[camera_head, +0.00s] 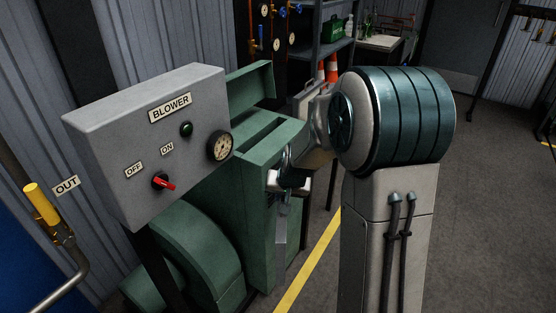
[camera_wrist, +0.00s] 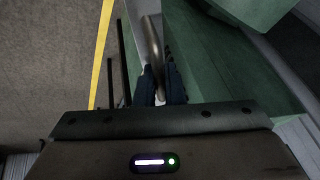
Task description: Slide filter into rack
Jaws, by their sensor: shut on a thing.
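My gripper (camera_head: 283,183) is shut beside the right side of the green blower housing (camera_head: 262,205). In the wrist view my gripper's dark fingers (camera_wrist: 161,84) close on a grey metal bar (camera_wrist: 153,42). In the head view a narrow grey piece (camera_head: 281,222) hangs below my gripper, close to the housing's side; I cannot tell whether it is the bar or part of a filter. The housing's top has dark slots (camera_head: 262,128) under a raised green lid (camera_head: 250,88). I cannot make out a separate filter or rack.
A grey BLOWER control box (camera_head: 150,130) with a red-handled switch (camera_head: 163,182) and a gauge stands at the left. A yellow floor line (camera_head: 308,262) passes near the housing. Shelves (camera_head: 335,35), traffic cones (camera_head: 332,70) and a table (camera_head: 382,42) are behind.

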